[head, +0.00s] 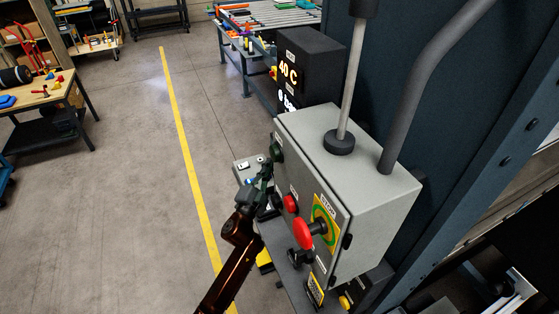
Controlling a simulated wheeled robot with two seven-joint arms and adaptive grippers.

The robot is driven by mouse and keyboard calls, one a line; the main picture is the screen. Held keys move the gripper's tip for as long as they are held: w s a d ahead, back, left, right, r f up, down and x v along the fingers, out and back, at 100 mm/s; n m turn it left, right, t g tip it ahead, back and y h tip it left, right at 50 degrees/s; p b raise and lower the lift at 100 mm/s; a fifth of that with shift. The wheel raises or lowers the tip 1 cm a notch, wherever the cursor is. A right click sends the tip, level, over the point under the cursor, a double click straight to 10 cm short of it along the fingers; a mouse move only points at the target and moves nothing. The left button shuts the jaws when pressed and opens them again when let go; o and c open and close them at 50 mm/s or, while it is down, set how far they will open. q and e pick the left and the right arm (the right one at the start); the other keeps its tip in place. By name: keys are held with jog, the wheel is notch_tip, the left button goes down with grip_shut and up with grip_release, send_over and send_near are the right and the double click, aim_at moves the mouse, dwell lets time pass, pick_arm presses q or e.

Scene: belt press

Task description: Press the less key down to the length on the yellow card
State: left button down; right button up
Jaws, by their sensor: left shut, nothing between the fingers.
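My left gripper (262,182) is shut and empty. It is in front of the grey control box, at the right end of my dark arm, close to a small grey key panel (242,168). The panel has small light and dark keys; my gripper hides part of it, and I cannot tell which is the less key or whether the gripper touches one. My right gripper is out of view.
Dark press frame stands at right. Open floor with a yellow line (180,130) lies left.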

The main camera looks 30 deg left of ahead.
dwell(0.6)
pick_arm(q)
jog(key=shift+w+d, duration=0.1)
jog(key=shift+w, duration=0.05)
jog(key=shift+w+d, duration=0.15)
jog(key=shift+w, duration=0.05)
dwell(0.6)
